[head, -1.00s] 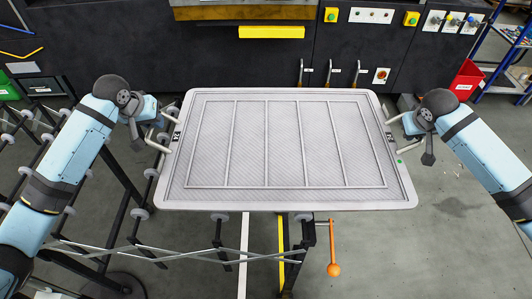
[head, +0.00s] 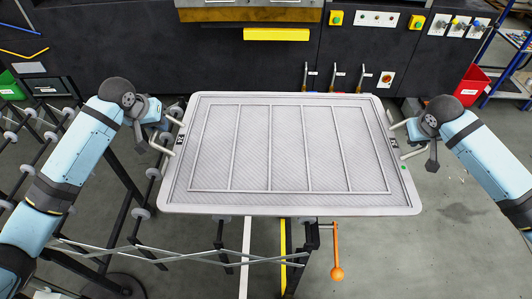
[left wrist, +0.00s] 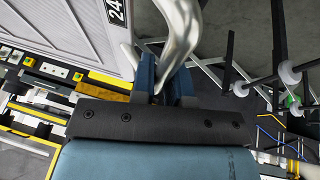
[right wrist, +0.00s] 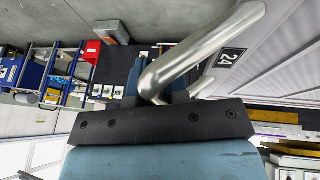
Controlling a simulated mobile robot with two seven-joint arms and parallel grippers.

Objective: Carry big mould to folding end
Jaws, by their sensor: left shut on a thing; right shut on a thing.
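The big mould (head: 290,150) is a wide pale grey ribbed plate with a label at each short end. It lies roughly level between my two arms in the head view. My left gripper (head: 168,132) is shut on the bent metal handle at the mould's left end; that handle also shows in the left wrist view (left wrist: 180,40). My right gripper (head: 402,130) is shut on the handle at the right end; that handle fills the middle of the right wrist view (right wrist: 190,55). What bears the mould's underside is hidden.
A roller conveyor (head: 110,220) with a lattice frame runs at the left and under the mould's front edge. An orange-knobbed lever (head: 337,272) hangs below that edge. A dark machine (head: 200,60) stands behind. A red bin (head: 470,85) is at the right, with clear floor (head: 440,240) before it.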

